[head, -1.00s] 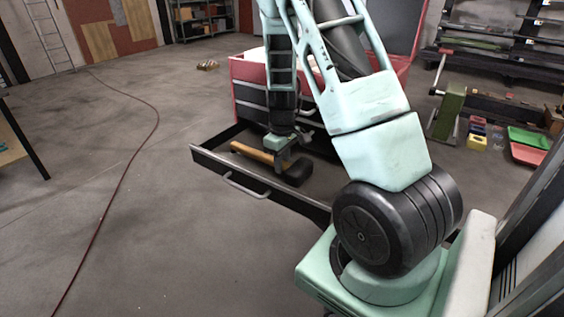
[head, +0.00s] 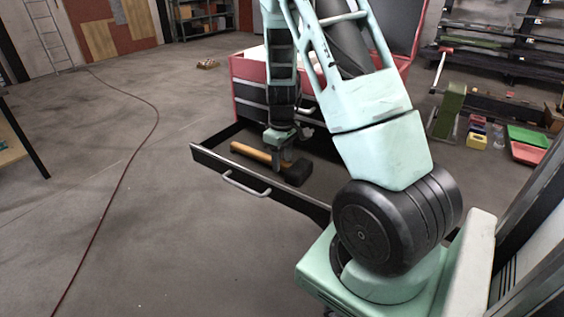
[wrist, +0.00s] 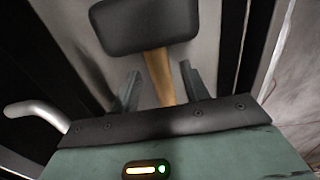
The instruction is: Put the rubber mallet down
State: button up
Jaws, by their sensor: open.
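The rubber mallet has a black head (head: 294,173) and a wooden handle (head: 251,152). In the head view it lies in the open bottom drawer (head: 207,157) of the red tool chest. My gripper (head: 281,158) is over the mallet, pointing down. In the wrist view the mallet head (wrist: 143,24) is at the top and the handle (wrist: 159,77) runs down between the two fingers (wrist: 158,88). The fingers are open, with a gap on each side of the handle. The handle's lower end is hidden behind the gripper body.
The drawer's front handle (head: 244,187) shows in the head view. The red tool chest (head: 246,68) stands behind, partly hidden by my arm. Green and red trays (head: 527,137) lie on the floor at right. A red hose (head: 128,160) crosses the open floor at left.

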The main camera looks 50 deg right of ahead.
notch_tip(320, 180, up, 11)
jog(key=s+a+r+n+y, duration=0.15)
jog(key=a+n, duration=0.25)
jog(key=a, duration=2.3)
jog(key=s+a+n, duration=0.3)
jog(key=s+a, duration=1)
jog(key=s, duration=0.4)
jog(key=shift+a+r+h+b, duration=0.3)
jog(key=shift+h+b, duration=0.1)
jog(key=shift+h, duration=0.05)
